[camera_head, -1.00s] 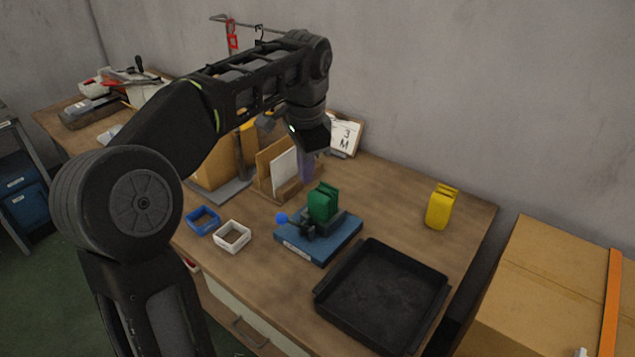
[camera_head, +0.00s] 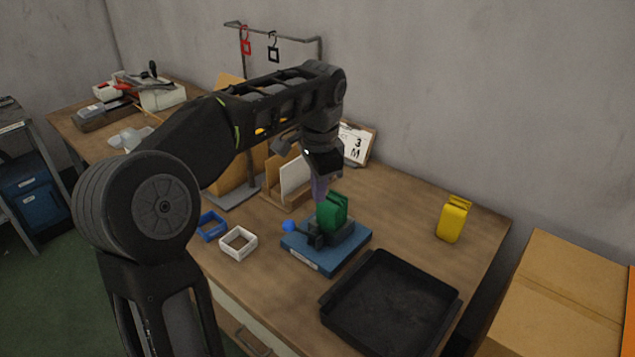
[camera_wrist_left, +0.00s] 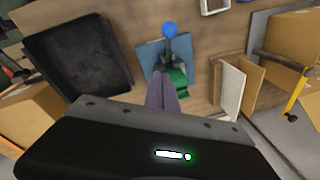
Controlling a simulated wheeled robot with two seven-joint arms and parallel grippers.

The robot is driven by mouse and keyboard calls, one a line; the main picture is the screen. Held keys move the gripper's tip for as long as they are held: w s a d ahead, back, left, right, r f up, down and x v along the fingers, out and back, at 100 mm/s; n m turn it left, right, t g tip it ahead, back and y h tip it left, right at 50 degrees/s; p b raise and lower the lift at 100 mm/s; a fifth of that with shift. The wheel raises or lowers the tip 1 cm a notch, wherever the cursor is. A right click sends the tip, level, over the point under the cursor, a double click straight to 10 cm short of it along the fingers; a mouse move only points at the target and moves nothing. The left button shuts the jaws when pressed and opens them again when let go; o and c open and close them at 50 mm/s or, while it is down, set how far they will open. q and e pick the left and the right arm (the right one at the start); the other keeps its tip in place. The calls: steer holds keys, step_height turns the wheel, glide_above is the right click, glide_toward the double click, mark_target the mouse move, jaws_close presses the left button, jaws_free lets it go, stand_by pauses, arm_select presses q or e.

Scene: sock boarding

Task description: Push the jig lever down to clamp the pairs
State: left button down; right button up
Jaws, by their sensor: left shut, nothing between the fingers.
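The jig (camera_head: 327,252) is a blue base plate on the table with a dark clamp on it. Its lever ends in a blue ball knob (camera_head: 288,226) that sticks out to the left. A green piece (camera_head: 333,210) stands upright in the clamp; it looks like the folded pairs. My left gripper (camera_head: 320,187) is shut and empty, pointing down just behind the green piece. In the left wrist view the purple-grey fingers (camera_wrist_left: 162,92) lie together beside the green piece (camera_wrist_left: 175,88), and the blue knob (camera_wrist_left: 170,28) is beyond them. I cannot tell whether they touch. My right gripper is not in view.
A black tray (camera_head: 328,308) is at the front right of the jig. A yellow piece (camera_head: 453,220) stands to the right. Blue (camera_head: 211,232) and white (camera_head: 251,250) small boxes lie to the left. A calendar (camera_head: 355,146) and upright boards (camera_head: 297,178) stand behind.

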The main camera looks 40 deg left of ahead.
arm_select(q)
step_height(320, 180, down, 6)
steer(key=s+a+p, duration=0.1)
steer(key=s+a, duration=0.1)
steer(key=shift+s+a, duration=0.3)
steer(key=shift+a, duration=0.05)
